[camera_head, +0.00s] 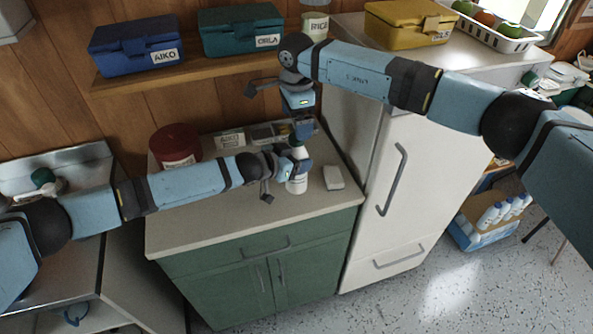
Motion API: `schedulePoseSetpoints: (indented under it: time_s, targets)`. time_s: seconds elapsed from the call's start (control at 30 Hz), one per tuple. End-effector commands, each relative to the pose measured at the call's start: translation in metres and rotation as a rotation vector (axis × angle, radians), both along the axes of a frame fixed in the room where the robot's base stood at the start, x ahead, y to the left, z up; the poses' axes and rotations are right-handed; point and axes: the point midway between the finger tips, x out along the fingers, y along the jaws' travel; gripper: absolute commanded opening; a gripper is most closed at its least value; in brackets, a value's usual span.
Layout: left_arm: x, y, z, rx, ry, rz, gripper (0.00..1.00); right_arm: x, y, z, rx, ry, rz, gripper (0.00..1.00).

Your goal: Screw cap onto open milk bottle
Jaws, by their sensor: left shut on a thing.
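A white milk bottle (297,186) stands upright on the counter, partly covered by my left gripper. My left gripper (297,168) comes in from the left and is shut on the bottle at its middle. My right gripper (303,133) points down from above, at the top of the bottle. The bottle's mouth and the cap are hidden or too small to make out there. Whether the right fingers are open or shut does not show.
The counter (215,222) holds a dark red tin (176,144), a small white block (333,177) and small containers at the back. A white fridge (425,170) stands at the right. Lunch boxes sit on a shelf (150,78) above. The counter's front left is clear.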

Motion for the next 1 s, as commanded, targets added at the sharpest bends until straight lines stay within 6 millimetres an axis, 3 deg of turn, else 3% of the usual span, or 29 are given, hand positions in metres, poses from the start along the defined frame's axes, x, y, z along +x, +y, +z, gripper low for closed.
schedulePoseSetpoints:
  time_s: [0.17,0.5,0.7,1.0]
  targets:
    - [0.000,0.000,0.000,0.000,0.000,0.000,0.00,0.000,0.000,0.010,0.001,-0.002,0.000,0.96]
    - [0.000,0.000,0.000,0.000,0.000,0.000,0.00,0.000,0.000,0.078,0.000,-0.004,0.001,0.96]
    - [0.000,0.000,0.000,0.000,0.000,0.000,0.00,0.000,0.000,0.109,0.001,-0.002,0.000,0.96]
    - [0.000,0.000,0.000,0.000,0.000,0.000,0.00,0.000,0.000,0.121,0.000,0.000,0.000,0.96]
